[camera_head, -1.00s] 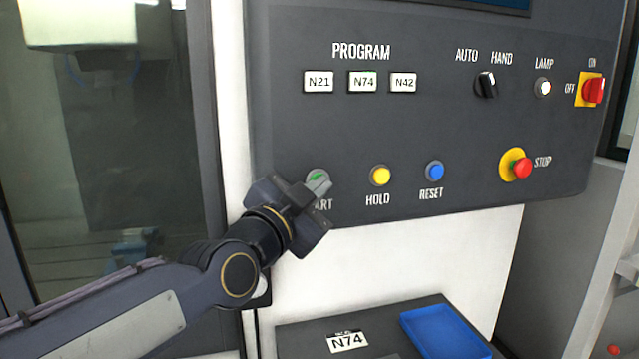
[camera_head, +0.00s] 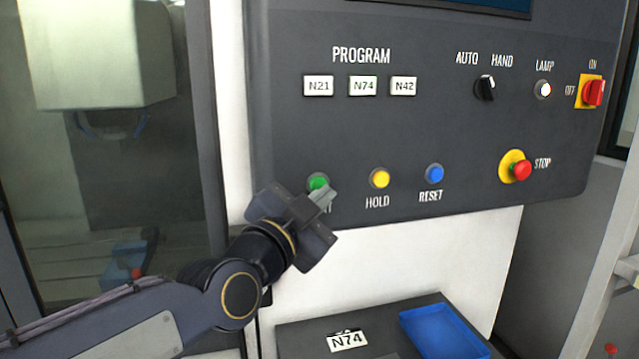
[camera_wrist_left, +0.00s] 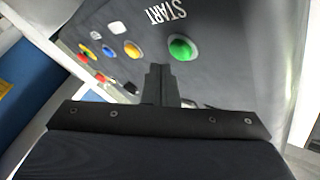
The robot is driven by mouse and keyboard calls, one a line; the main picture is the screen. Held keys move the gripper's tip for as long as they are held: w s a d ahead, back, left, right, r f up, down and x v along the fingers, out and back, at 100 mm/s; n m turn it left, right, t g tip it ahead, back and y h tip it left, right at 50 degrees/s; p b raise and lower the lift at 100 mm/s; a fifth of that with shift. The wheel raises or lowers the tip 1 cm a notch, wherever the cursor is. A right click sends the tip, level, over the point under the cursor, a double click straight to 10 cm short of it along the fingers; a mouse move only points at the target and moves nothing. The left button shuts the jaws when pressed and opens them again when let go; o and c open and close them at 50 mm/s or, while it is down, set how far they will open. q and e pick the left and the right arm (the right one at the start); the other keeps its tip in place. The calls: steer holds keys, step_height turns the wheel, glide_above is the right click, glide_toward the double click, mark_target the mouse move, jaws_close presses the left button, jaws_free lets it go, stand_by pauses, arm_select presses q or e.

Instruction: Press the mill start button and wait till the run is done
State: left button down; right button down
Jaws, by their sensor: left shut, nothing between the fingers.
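The green start button (camera_head: 318,181) sits at the lower left of the dark control panel. It also shows in the left wrist view (camera_wrist_left: 181,47), next to the START label. My left gripper (camera_head: 326,198) is shut and empty, with its fingertips just below the button and covering most of its label. In the left wrist view the closed fingers (camera_wrist_left: 160,80) lie beside the green button and do not cover it. Behind the mill's window, the pale head (camera_head: 100,55) hangs above a blue vise (camera_head: 128,262). My right gripper is not in view.
The yellow HOLD button (camera_head: 380,178), blue RESET button (camera_head: 434,173) and red STOP knob (camera_head: 522,170) are right of the start button. Program keys (camera_head: 362,86) are above. A blue tray (camera_head: 445,332) lies on a dark shelf below.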

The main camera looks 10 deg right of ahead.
arm_select(q)
steer(key=s+p, duration=0.3)
steer(key=s, duration=0.1)
steer(key=shift+s, duration=0.25)
stand_by(0.4)
steer(key=s+a+f+n+g+y, duration=0.1)
steer(key=a+f+n+g+y, duration=0.2)
steer(key=a+f, duration=0.6)
steer(key=s+a+f+n+y, duration=0.25)
steer(key=a+f+n, duration=0.3)
steer(key=a, duration=0.75)
steer(key=s+a+f+n+g+y, duration=0.2)
steer(key=s+a+f+n+g, duration=0.1)
steer(key=s+f, duration=0.4)
steer(key=s+a+f+n+g+y, duration=0.2)
steer(key=s+a+f+n, duration=0.4)
steer(key=s, duration=0.3)
steer(key=shift+s+a+f+g, duration=0.3)
steer(key=shift+a+f+g, duration=0.1)
steer(key=shift+a+f, duration=0.35)
